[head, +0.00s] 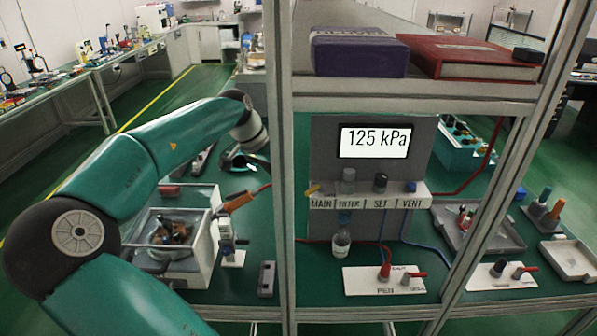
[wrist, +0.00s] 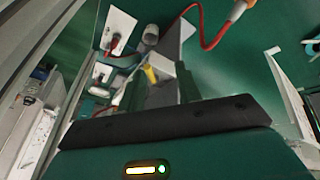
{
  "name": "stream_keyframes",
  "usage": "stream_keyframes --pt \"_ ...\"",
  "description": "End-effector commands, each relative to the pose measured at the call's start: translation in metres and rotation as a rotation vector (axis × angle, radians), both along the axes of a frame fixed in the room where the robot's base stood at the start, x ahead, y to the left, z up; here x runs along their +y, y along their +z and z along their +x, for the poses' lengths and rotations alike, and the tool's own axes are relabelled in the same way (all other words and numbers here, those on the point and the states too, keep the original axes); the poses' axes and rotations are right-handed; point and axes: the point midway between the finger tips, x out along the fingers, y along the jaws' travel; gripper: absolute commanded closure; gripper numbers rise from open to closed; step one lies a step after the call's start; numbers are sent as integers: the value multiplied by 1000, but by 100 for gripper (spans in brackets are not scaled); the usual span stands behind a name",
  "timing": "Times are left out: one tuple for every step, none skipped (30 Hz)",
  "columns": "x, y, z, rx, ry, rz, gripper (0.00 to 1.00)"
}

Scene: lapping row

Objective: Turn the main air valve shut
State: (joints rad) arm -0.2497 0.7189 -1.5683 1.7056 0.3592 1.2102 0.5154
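The main air valve shows a yellow handle (head: 313,189) above the MAIN label at the left end of the regulator panel (head: 322,130). In the wrist view the yellow handle (wrist: 150,74) lies ahead, roughly between my gripper's fingers. My gripper (wrist: 156,84) appears open, with a finger on each side and nothing clearly held. I cannot tell whether a finger touches the handle. In the head view my arm reaches in from the left behind the frame post, which hides the fingertips. The display (head: 375,140) reads 125 kPa.
The metal post (head: 279,120) stands just left of the panel. A clear filter bowl (head: 341,240) hangs below the panel. A white plate with a red handle (head: 385,271) sits in front. An orange tool (head: 238,199) on a red hose stands left. Books lie on the shelf above.

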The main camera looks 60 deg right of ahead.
Motion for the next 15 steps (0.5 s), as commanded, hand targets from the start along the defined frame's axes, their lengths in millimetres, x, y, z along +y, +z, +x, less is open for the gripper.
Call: stream_keyframes --pt "9 0 9 0 6 0 66" --pt "13 0 12 1 5 0 66" --pt "18 0 17 1 5 0 66" --pt "21 0 19 1 4 0 66" --pt "24 0 22 0 3 1 66" --pt "27 0 25 0 3 1 66" --pt "29 0 27 0 3 1 66" --pt "30 0 28 1 2 1 66" --pt "32 0 29 0 0 0 66" --pt "33 0 30 0 0 1 66" --pt "33 0 30 0 0 0 66" --pt "33 0 31 0 0 0 66" --pt "33 0 31 0 0 0 66" --pt "33 0 31 0 0 0 66" --pt "33 0 31 0 0 0 66"
